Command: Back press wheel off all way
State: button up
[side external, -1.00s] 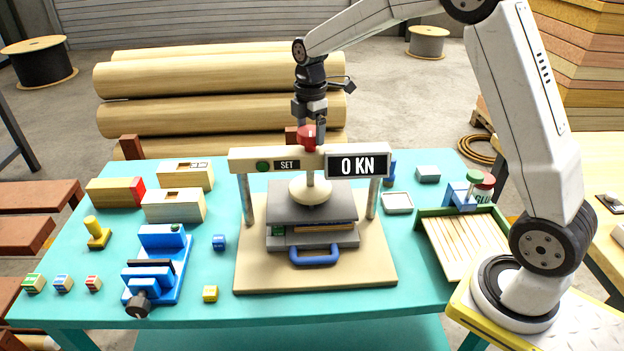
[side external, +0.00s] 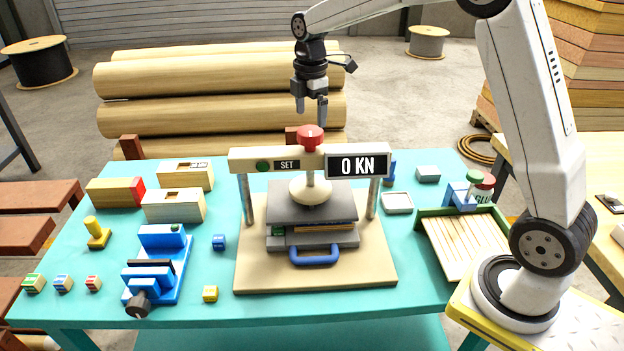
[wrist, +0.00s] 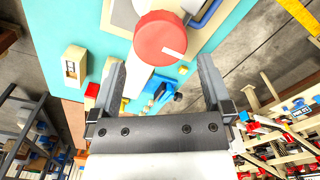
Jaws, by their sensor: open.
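The press (side external: 240,160) stands on a tan board in the middle of the teal table. Its red wheel (side external: 310,133) sits on top of the crossbeam, and its display (side external: 358,165) reads 0 KN. Below, a pale round foot (side external: 311,190) is at the upper grey plate (side external: 275,210); I cannot tell whether they touch. My gripper (side external: 312,118) is open and empty, pointing down just above the wheel. In the wrist view the red wheel (wrist: 160,38) with a white line shows beyond and between the fingertips (wrist: 162,62), apart from them.
A blue vise (side external: 165,262), wooden boxes (side external: 172,205) and small blocks lie to the left. A green-edged tray (side external: 462,245) of strips and a white dish (side external: 397,203) are to the right. Logs (side external: 200,115) lie behind.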

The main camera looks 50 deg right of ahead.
aim_at(310, 131)
jog(key=shift+r, duration=1.6)
jog(key=shift+a+f, duration=0.1)
jog(key=s+a+f+m, duration=0.4)
jog(key=a+f, duration=0.5)
jog(key=s+f+m+t, duration=0.1)
jog(key=s+f+m, duration=0.1)
jog(key=s+m, duration=0.3)
jog(key=s+d+f+m+t, duration=0.1)
jog(key=s+f+m, duration=0.2)
jog(key=s+m, duration=0.3)
jog(key=s, duration=0.5)
jog(key=shift+s+d+t, duration=0.3)
jog(key=shift+f, duration=0.1)
